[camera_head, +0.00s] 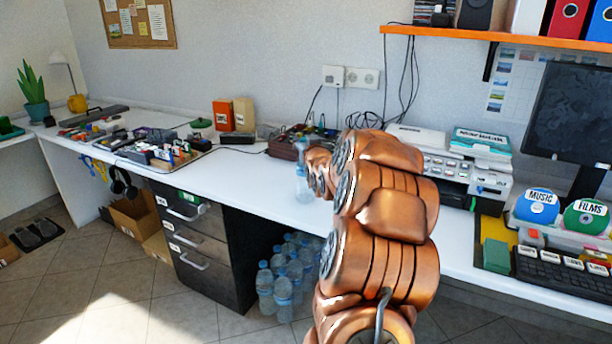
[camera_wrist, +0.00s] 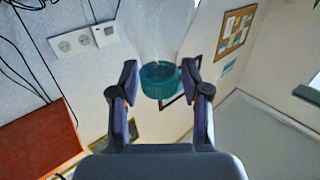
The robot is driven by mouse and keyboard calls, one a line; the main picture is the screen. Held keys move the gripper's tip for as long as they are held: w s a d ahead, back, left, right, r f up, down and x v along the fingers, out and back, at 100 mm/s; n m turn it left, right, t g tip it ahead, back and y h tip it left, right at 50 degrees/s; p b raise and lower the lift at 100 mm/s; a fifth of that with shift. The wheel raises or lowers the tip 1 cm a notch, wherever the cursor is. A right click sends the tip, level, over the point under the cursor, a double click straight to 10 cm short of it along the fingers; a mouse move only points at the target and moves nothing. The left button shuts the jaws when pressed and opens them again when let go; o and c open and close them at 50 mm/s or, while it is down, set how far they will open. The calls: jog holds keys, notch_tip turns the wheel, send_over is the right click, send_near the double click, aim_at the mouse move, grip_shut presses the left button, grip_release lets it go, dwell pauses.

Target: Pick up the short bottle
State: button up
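The short bottle (camera_head: 303,190) is clear and stands upright beside my arm, over the white desk. Whether its base touches the desk is unclear. In the wrist view its teal cap (camera_wrist: 159,82) and part of its clear body show between my fingers. My gripper (camera_wrist: 160,76) is partly closed, with one finger on each side of the bottle close to the cap, and seems shut on it. Any thin gap at the fingertips is too small to make out. In the head view my copper arm hides most of the gripper.
Behind the bottle lie a dark red case (camera_head: 284,147) and cables. A white printer (camera_head: 455,165) stands to the right. An orange shelf (camera_head: 490,38) hangs above. Several water bottles (camera_head: 283,290) stand on the floor under the desk. The desk left of the bottle is fairly clear.

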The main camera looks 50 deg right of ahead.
jog(key=c, duration=0.5)
jog(key=shift+r, duration=0.1)
jog(key=shift+c, duration=0.2)
